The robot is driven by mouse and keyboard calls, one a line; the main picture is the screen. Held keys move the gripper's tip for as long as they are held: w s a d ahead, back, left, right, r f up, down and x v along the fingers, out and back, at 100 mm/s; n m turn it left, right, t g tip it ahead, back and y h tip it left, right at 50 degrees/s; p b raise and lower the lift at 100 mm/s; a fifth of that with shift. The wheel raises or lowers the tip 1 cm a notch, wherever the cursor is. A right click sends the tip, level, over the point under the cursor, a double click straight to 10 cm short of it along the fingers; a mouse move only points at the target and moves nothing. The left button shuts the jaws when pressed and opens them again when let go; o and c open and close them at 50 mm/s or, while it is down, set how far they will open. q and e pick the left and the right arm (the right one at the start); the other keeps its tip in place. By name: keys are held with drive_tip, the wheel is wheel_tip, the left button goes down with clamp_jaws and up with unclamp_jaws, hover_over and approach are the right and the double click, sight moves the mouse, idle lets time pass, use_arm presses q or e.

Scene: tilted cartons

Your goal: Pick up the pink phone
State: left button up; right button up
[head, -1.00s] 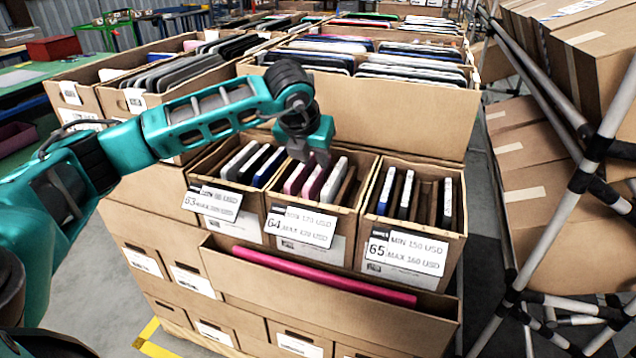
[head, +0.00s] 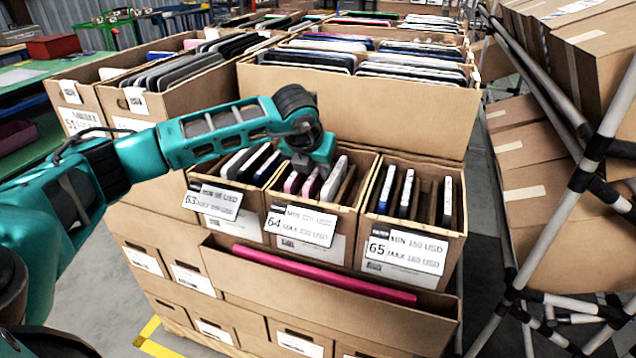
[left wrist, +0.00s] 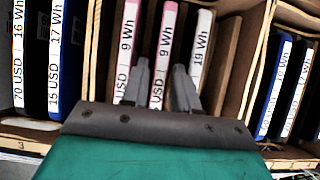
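Carton 64 (head: 300,238) holds a light pink phone (head: 292,182), a darker pink phone (head: 311,186) and a pale phone (head: 335,178), standing on edge. My left gripper (head: 306,168) points down at this carton and hides parts of the phones. In the left wrist view its open fingers (left wrist: 161,78) lie either side of the middle phone (left wrist: 164,45), which has a pink edge and a "9 Wh" label. Another pink-edged phone (left wrist: 129,45) is left of the fingers, the pale phone (left wrist: 202,50) right. Contact is not clear. My right gripper is not in view.
Carton 63 (head: 215,202) on the left and carton 65 (head: 405,250) on the right hold more upright devices. A long pink item (head: 325,274) lies in the front bin. A tall carton wall (head: 400,115) rises behind. A pipe rack (head: 540,210) stands at the right.

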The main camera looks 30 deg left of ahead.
use_arm(q)
drive_tip(key=shift+f, duration=0.15)
idle(0.4)
clamp_jaws()
